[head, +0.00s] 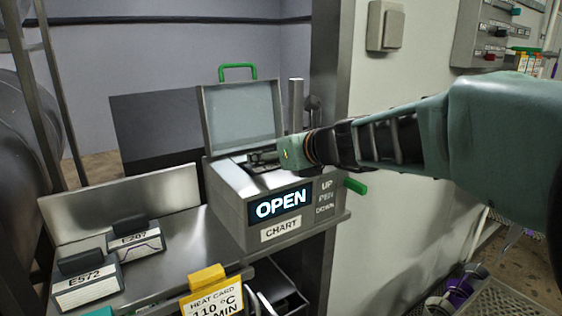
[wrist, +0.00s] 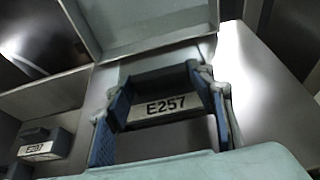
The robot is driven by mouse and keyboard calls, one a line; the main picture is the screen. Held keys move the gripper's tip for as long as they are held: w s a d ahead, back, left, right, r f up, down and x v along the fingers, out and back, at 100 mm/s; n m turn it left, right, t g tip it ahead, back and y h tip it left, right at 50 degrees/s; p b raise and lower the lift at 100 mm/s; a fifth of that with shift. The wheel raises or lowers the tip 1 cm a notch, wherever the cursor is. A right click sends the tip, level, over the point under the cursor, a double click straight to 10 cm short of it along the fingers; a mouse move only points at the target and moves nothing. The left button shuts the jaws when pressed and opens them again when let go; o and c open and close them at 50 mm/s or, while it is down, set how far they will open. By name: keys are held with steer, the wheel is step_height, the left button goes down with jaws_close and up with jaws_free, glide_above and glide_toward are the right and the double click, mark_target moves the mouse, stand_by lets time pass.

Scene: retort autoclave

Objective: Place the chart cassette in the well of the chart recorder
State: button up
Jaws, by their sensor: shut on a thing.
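The chart recorder (head: 232,205) is a grey box marked CHART with its lid raised and a lit OPEN display. My gripper (head: 263,158) is over its top opening. In the wrist view, my gripper (wrist: 165,92) is shut on a dark cassette (wrist: 166,106) with a white label E257, its blue-padded fingers on either side. The raised lid (wrist: 140,25) is beyond it. The well is mostly hidden by the cassette and gripper, so I cannot tell whether the cassette is seated or just above it.
Two other cassettes, E207 (head: 135,240) and E572 (head: 87,282), stand on the metal shelf at left. A yellow-topped heat card (head: 212,300) is at the front. A green handle (head: 355,186) sticks out from the recorder's right side, below my arm.

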steer(key=shift+a, duration=0.1)
steer(key=shift+f, duration=0.2)
steer(key=o, duration=1.3)
steer(key=shift+r, duration=0.2)
